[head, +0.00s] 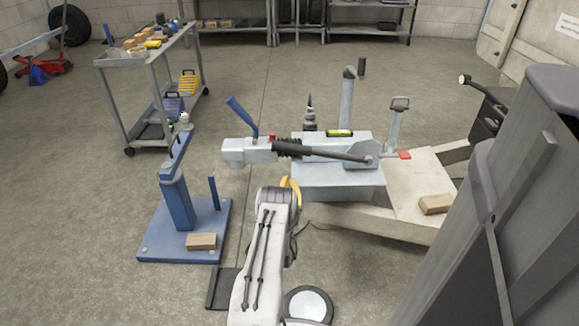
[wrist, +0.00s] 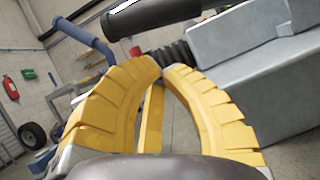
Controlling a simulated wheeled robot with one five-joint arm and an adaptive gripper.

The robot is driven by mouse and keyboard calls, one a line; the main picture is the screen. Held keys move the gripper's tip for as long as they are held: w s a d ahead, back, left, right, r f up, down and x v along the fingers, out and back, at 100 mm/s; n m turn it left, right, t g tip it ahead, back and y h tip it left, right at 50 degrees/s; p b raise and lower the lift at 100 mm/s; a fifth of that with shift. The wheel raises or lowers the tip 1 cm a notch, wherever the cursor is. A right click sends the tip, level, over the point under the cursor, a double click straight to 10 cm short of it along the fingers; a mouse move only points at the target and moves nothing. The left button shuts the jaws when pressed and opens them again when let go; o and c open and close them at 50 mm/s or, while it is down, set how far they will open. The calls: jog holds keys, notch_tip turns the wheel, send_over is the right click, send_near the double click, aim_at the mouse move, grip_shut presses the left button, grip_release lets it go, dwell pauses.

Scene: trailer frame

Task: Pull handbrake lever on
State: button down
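The handbrake lever (head: 335,153) is a dark bar with a thicker black grip. In the head view it lies almost flat along the grey trailer coupling, sloping slightly down to its right end. In the wrist view the black grip (wrist: 160,17) crosses the top, beyond and above my fingertips, with a visible gap. My gripper (wrist: 162,67) has two curved yellow fingers whose tips nearly meet, with nothing between them. In the head view my gripper (head: 290,184) is just below and in front of the coupling, partly hidden by my arm.
A blue coupling handle (head: 240,115) rises left of the lever. Black bellows (wrist: 174,53) sit just behind my fingertips. A blue stand (head: 176,203) is at left, and a grey tool cart (head: 150,70) is behind it. Open floor lies at far left.

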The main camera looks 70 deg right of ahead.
jog(key=b+x, duration=0.6)
jog(key=x, duration=0.2)
jog(key=shift+d+r, duration=0.1)
jog(key=shift+d, duration=0.1)
dwell(0.4)
